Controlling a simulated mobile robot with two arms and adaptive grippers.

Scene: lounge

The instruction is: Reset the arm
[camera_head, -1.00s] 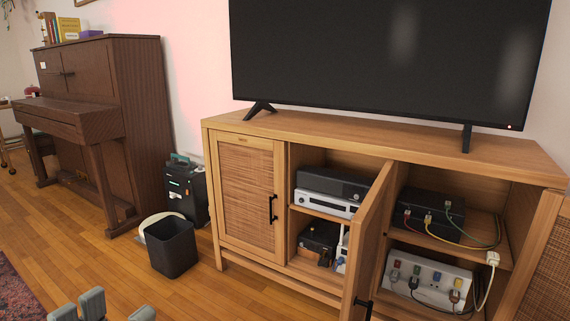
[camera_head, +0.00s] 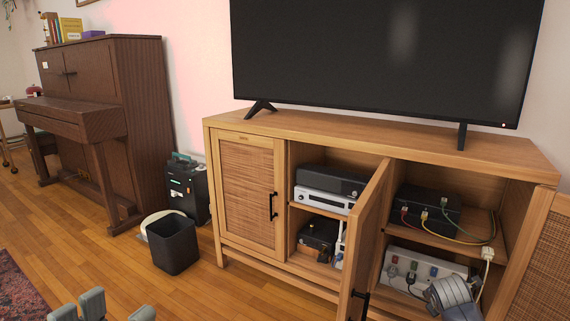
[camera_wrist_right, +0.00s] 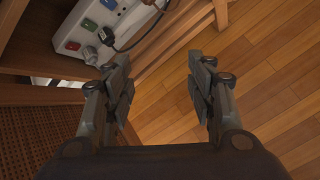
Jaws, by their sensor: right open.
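My right gripper (camera_wrist_right: 160,78) is open and empty in the right wrist view. Its two fingers stand wide apart, with wooden floor and the cabinet's lower edge beyond them. In the head view a grey part of my right arm (camera_head: 452,298) shows at the lower right, in front of the cabinet's lower shelf. It covers part of the white power strip (camera_head: 408,268), which also shows in the right wrist view (camera_wrist_right: 95,22). Grey parts of my left gripper (camera_head: 103,307) show at the bottom left edge; most of it is cut off.
The wooden cabinet (camera_head: 340,126) has an open middle door (camera_head: 367,240) and an open right door (camera_head: 540,255). A plug with a white cable (camera_head: 487,254) hangs by the right shelves. A black bin (camera_head: 172,246) stands on the floor, left of the cabinet.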

